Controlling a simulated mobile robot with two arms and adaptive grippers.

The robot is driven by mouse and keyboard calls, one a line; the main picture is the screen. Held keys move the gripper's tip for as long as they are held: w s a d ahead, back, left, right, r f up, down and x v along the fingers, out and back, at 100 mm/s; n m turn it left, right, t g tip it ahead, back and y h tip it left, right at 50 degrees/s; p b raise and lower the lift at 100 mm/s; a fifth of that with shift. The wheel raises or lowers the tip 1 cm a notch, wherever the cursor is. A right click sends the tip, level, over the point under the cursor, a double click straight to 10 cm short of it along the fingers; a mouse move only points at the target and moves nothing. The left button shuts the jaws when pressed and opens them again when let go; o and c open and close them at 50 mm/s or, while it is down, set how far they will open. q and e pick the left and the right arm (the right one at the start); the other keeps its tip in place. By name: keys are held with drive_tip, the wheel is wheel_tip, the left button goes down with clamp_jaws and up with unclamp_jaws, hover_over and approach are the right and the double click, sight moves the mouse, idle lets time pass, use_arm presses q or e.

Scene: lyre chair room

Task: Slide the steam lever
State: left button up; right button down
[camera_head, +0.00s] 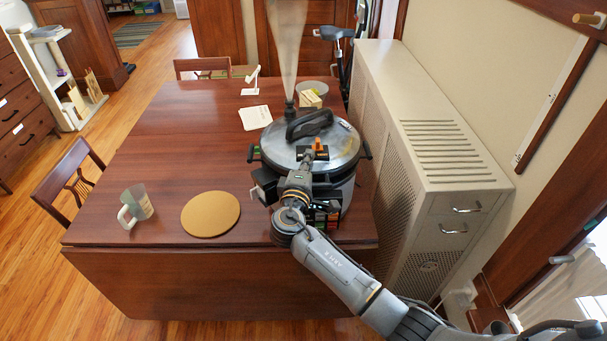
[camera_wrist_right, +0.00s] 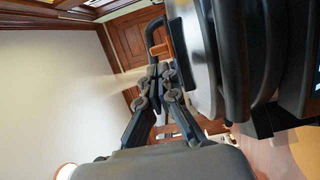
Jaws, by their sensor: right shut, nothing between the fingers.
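A pressure cooker with a silver lid (camera_head: 345,143) and black handles stands on the table's right part. A steam plume (camera_head: 287,40) rises from the black valve (camera_head: 289,104) at its back left. An orange lever (camera_head: 318,149) sits on the lid in front of the black lid handle (camera_head: 309,124). My right gripper (camera_head: 306,160) is shut and empty, low over the lid's front, with its tips close to the lever. In the right wrist view its shut fingertips (camera_wrist_right: 159,72) are just below the orange lever (camera_wrist_right: 160,49); whether they touch is unclear. My left gripper is out of view.
The wooden table (camera_head: 150,265) also carries a glass mug (camera_head: 138,204), a round cork mat (camera_head: 210,214), papers (camera_head: 255,117), a small white stand (camera_head: 252,80) and a bowl (camera_head: 315,88). A beige radiator cabinet (camera_head: 420,130) stands close on the right. The table's left middle is clear.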

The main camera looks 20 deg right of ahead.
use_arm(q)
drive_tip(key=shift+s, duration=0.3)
use_arm(e)
drive_tip(key=v, duration=0.8)
drive_tip(key=shift+s+r, duration=0.3)
drive_tip(key=shift+a, duration=0.1)
